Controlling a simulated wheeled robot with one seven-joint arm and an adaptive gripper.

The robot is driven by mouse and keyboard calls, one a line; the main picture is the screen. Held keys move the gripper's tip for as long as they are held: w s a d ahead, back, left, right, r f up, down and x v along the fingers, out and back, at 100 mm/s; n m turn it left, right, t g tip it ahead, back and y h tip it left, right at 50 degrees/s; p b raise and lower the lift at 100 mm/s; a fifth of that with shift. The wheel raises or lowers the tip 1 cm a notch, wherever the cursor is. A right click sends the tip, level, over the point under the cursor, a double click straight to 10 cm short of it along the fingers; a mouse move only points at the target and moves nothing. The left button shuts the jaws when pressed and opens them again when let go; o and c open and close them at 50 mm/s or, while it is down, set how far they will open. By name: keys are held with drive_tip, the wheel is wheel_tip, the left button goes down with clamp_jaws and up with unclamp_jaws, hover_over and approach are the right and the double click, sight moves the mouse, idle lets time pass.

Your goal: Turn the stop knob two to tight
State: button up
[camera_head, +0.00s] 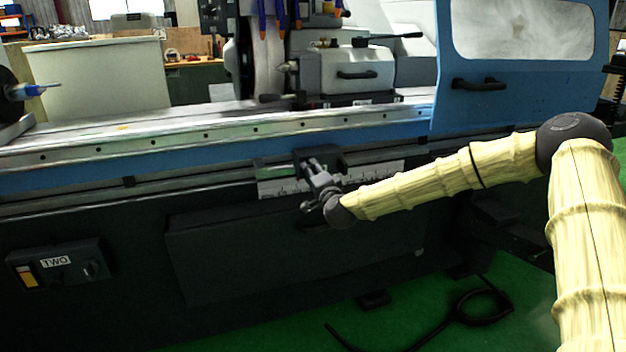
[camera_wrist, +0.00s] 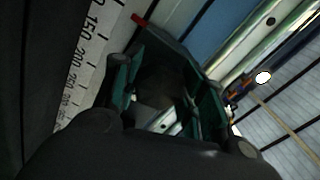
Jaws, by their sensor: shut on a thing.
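My gripper (camera_head: 311,168) is at the front rail of the grinder, just in front of the white ruler scale (camera_head: 270,188). In the wrist view its two teal-edged fingers (camera_wrist: 172,88) close around a dark part (camera_wrist: 163,80) that looks like the stop knob. The knob is mostly hidden by the fingers, and its turn angle and tightness cannot be seen. In the head view the gripper covers the knob. The scale (camera_wrist: 85,65) also shows at the left of the wrist view.
The grinder's blue bed (camera_head: 210,155) runs above the rail, with a blue door (camera_head: 520,95) at the right. A control box (camera_head: 60,278) marked "TWO" is at the lower left. A black cable (camera_head: 455,315) lies on the green floor.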

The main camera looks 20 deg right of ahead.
drive_tip(key=shift+f+m+b, duration=0.1)
drive_tip(key=shift+m+b, duration=0.25)
drive_tip(key=shift+m, duration=0.25)
drive_tip(key=o, duration=1)
drive_tip(key=shift+d, duration=0.1)
drive_tip(key=shift+o, duration=0.2)
drive_tip(key=shift+s, duration=0.1)
drive_tip(key=s, duration=1.1)
drive_tip(key=shift+s+d, duration=0.15)
drive_tip(key=shift+s, duration=0.25)
